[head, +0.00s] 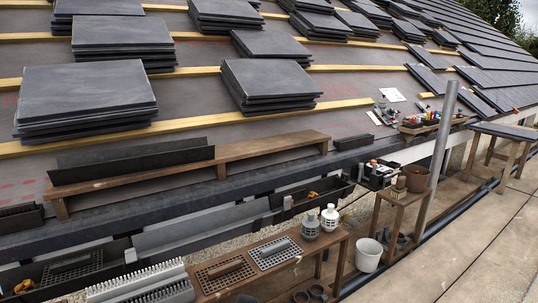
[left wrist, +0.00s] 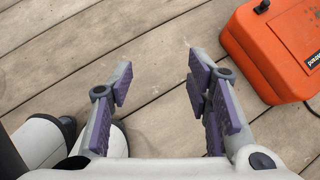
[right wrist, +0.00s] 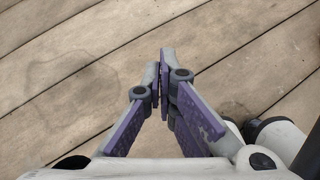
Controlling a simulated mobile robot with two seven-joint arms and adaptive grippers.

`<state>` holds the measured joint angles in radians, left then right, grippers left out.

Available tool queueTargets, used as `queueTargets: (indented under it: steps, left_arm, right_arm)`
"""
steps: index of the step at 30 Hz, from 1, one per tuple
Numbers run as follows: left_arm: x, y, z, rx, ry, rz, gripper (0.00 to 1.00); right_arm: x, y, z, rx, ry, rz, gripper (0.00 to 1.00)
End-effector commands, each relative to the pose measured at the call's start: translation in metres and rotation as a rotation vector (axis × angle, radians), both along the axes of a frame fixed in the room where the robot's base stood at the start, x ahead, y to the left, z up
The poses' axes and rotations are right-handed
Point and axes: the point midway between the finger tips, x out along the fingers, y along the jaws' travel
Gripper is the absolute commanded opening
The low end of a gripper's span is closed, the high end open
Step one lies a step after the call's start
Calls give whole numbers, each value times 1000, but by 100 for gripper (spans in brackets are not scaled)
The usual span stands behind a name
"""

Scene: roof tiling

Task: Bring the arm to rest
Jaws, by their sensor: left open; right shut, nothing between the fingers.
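My left gripper (left wrist: 158,85) shows in the left wrist view with its purple-padded fingers spread wide apart and nothing between them. It points down above wooden floor boards (left wrist: 140,45). My right gripper (right wrist: 166,62) shows in the right wrist view with its fingertips together and nothing held. It also hangs above bare boards (right wrist: 90,70). Neither gripper shows in the head view.
An orange case (left wrist: 270,50) lies on the boards right of the left gripper. In the head view, slate stacks (head: 85,97) lie on the battened roof. Paving at right (head: 480,240) is clear.

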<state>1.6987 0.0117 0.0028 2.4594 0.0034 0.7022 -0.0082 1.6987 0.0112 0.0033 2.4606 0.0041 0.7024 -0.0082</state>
Motion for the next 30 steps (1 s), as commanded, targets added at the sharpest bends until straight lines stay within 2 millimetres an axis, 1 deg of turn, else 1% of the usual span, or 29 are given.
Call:
queueTargets:
  steps: [1,5,6,8,9,11,12,14,15,18,19,21,30]
  left_arm:
    - [8,0,29,1,-47,2,45]
    - [24,1,77,5,-127,7,45]
    - [31,1,94,6,-154,9,45]
    - [43,1,121,9,-197,12,45]
    - [53,1,140,9,-229,14,45]
    - [72,2,169,11,-286,18,45]
    - [86,2,188,12,-330,21,45]
    - [110,2,216,13,-404,24,45]
    - [126,2,233,12,-456,26,45]
    - [160,2,265,13,-568,30,45]
    - [166,3,271,13,-591,31,45]
    - [173,3,277,13,-616,32,45]
    - [167,3,271,13,-594,33,45]
  right_arm:
    - [8,0,29,-1,-48,-2,0]
    - [24,-1,76,-5,-128,-7,0]
    - [31,-1,93,-6,-155,-9,0]
    - [43,-1,120,-8,-198,-13,0]
    - [53,-1,139,-9,-230,-16,0]
    - [72,-2,168,-11,-287,-19,0]
    - [87,-2,188,-12,-331,-22,0]
    - [110,-2,215,-13,-405,-24,0]
    - [127,-2,232,-13,-457,-27,0]
    - [160,-2,264,-12,-570,-31,0]
    - [167,-3,270,-13,-593,-31,0]
    - [174,-3,276,-13,-618,-33,0]
    - [167,-3,270,-13,-594,-33,0]
